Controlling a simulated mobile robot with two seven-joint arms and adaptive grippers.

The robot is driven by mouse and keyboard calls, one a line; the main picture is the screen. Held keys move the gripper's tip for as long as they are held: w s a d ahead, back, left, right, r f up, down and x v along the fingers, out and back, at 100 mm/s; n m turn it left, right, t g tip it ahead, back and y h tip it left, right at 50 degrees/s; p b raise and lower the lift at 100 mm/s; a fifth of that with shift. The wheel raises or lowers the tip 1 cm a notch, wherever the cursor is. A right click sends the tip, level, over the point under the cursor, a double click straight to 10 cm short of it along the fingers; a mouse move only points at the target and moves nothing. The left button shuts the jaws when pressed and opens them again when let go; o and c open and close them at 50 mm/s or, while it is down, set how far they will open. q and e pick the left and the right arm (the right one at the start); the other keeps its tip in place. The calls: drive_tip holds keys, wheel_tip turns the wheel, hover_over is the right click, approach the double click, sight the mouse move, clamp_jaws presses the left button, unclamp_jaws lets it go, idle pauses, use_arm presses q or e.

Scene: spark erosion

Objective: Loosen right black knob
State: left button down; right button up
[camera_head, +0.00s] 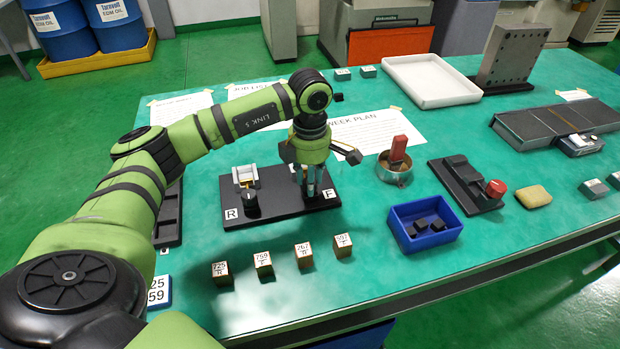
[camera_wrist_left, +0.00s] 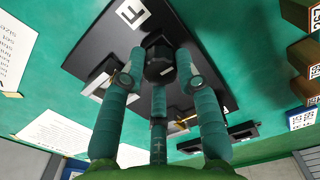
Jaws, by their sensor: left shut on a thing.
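A black base plate (camera_head: 270,216) lies on the green table with an R label at its left and an F label at its right. The right black knob (camera_wrist_left: 158,62) sits near the F label and shows between my left gripper's fingers in the wrist view. My left gripper (camera_head: 311,193) comes down on it from above; its fingers (camera_wrist_left: 158,78) are shut around the knob. In the head view the fingers hide most of this knob. The left black knob (camera_head: 251,203) stands near the R label below a metal holder (camera_head: 246,176). My right gripper is not in view.
Several small labelled blocks (camera_head: 303,257) stand in front of the plate. A blue bin (camera_head: 425,241) with black pieces, a round metal cup (camera_head: 395,173) with a red item and a black fixture (camera_head: 467,185) with a red knob are to the right. Papers (camera_head: 375,130) lie behind.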

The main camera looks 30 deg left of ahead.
use_arm(q)
drive_tip(key=shift+f+n, duration=0.1)
drive_tip(key=shift+n, duration=0.2)
idle(0.4)
drive_tip(key=c, duration=0.9)
unclamp_jaws()
drive_tip(key=shift+r, duration=0.35)
wheel_tip(320, 180, up, 11)
drive_tip(key=shift+r, duration=0.2)
